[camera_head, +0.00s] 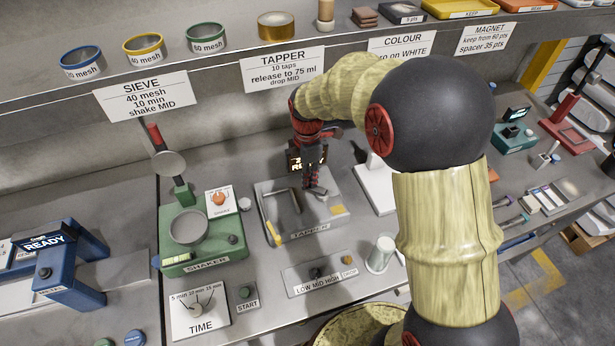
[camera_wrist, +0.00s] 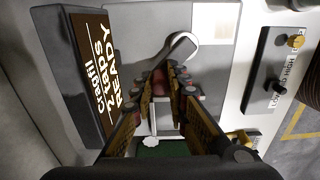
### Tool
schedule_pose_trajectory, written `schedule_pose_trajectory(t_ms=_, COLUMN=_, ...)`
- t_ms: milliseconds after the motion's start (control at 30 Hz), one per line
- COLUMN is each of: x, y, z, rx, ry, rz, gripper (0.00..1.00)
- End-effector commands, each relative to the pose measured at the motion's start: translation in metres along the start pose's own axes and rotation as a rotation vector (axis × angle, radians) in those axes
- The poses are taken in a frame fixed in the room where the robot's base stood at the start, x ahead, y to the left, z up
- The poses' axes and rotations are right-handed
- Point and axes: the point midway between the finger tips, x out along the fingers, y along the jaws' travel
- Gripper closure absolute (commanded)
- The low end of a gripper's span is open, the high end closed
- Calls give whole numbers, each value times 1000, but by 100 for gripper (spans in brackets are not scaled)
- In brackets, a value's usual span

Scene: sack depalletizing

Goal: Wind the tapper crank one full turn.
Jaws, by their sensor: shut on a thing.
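The tapper (camera_head: 283,222) is a grey box with a "TAPPER" label, in the middle of the bench in the head view. My gripper (camera_head: 313,186) reaches down over its right rear part. In the wrist view, the crank arm (camera_wrist: 178,52) is a grey bar running from a pale round hub to my fingertips. My gripper (camera_wrist: 162,90) is shut on the crank's handle, which is mostly hidden between the fingers.
The green shaker (camera_head: 200,250) stands left of the tapper. A control panel (camera_head: 320,278) with knobs lies in front, and a clear cup (camera_head: 381,254) stands to its right. A white device (camera_head: 375,190) stands close on the tapper's right. A shelf with labelled sieves runs above.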

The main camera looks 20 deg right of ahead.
Motion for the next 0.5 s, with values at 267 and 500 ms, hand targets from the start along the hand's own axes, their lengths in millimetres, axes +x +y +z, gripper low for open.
schedule_pose_trajectory(t_ms=267, x=0, y=0, z=0, rx=1, ry=0, rz=0, gripper=100)
schedule_pose_trajectory(t_ms=500, x=-1, y=1, z=2, rx=43, ry=0, rz=-1, gripper=100)
